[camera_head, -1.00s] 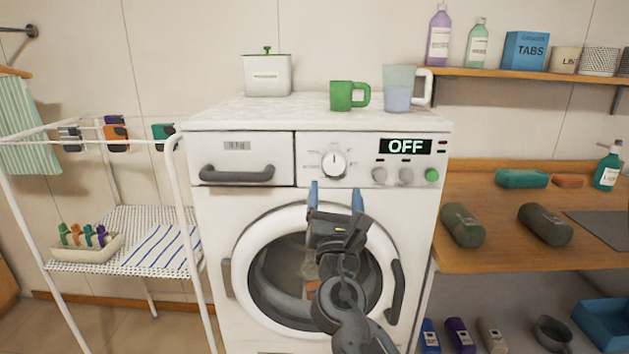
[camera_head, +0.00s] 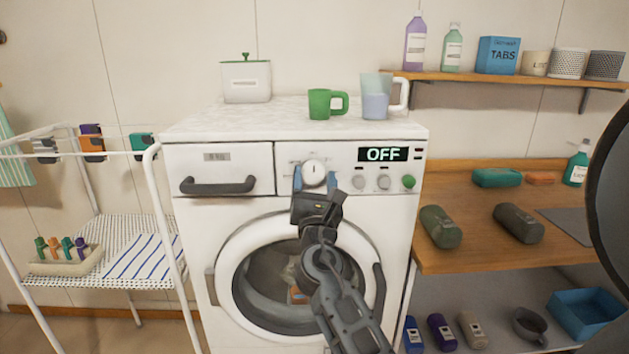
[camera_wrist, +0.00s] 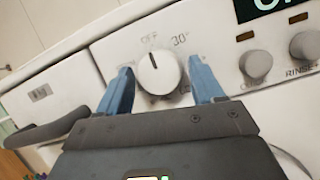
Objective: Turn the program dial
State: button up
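The program dial (camera_head: 314,173) is a round white knob on the washing machine's front panel (camera_head: 290,155). Its dark pointer mark points up, near the "OFF" label in the wrist view, where the dial (camera_wrist: 158,72) sits between the fingers. The machine's display (camera_head: 383,154) reads "OFF". My gripper (camera_head: 315,180) is open, with its blue fingertips on either side of the dial's lower part. In the wrist view, gaps show between the dial and both fingers of my gripper (camera_wrist: 162,88), wider on the right. Whether the fingers reach the dial's depth is hard to tell.
Two small knobs (camera_head: 371,182) and a green button (camera_head: 408,182) sit right of the dial. The detergent drawer handle (camera_head: 218,186) juts out at left. A green mug (camera_head: 320,104) and a clear jug (camera_head: 376,103) stand on top. A drying rack (camera_head: 154,215) stands left.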

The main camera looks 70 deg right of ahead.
jog(key=c, duration=0.8)
jog(key=shift+m, duration=0.4)
